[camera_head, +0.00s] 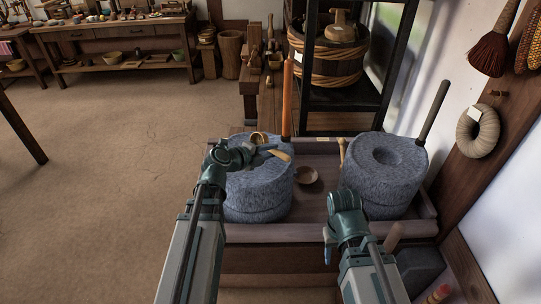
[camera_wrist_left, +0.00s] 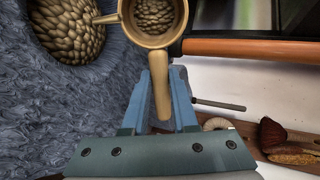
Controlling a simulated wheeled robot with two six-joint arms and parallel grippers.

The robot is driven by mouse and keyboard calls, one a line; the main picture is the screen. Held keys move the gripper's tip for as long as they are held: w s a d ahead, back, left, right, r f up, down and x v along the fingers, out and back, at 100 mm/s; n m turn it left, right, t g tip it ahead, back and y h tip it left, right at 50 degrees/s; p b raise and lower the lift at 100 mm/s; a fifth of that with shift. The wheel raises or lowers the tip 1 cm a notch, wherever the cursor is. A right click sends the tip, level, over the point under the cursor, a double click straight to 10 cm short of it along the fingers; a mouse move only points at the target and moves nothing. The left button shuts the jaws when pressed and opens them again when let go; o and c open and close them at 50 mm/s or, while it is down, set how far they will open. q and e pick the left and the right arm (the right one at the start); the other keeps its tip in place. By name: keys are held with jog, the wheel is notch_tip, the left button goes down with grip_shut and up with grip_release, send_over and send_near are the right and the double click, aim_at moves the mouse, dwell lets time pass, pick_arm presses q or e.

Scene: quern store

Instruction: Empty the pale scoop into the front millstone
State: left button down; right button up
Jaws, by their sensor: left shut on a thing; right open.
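My left gripper (camera_head: 266,154) is shut on the handle (camera_wrist_left: 158,90) of the pale scoop (camera_head: 281,155), above the left millstone (camera_head: 258,193). In the left wrist view the scoop's round bowl (camera_wrist_left: 180,35) holds brown grain (camera_wrist_left: 153,14). The grey millstone's hollow, beside the bowl, also holds a heap of brown grain (camera_wrist_left: 68,28). The gripper hides part of the scoop and the stone's top in the head view. The right millstone (camera_head: 386,180) has a hollow in its top. My right gripper (camera_head: 345,203) is open, low between the stones; its fingertips are hard to make out.
An orange upright handle (camera_head: 287,98) rises behind the left stone; a dark one (camera_head: 433,112) stands at the right stone. A small wooden dish (camera_head: 306,175) lies between the stones in the wooden tray (camera_head: 275,232). A dark shelf (camera_head: 347,97) stands behind. The floor at left is clear.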

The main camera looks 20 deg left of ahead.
pick_arm(q)
jog(key=shift+s+a+f+t+h+b, duration=0.2)
jog(key=shift+t+b, duration=0.25)
jog(key=shift+b, duration=0.5)
jog(key=shift+s+d+f+t+h+b, duration=0.1)
jog(key=shift+t+h+b, duration=0.3)
jog(key=shift+b, duration=0.5)
jog(key=shift+r+t+b, duration=0.1)
jog(key=shift+t+b, duration=0.15)
jog(key=shift+b, duration=0.25)
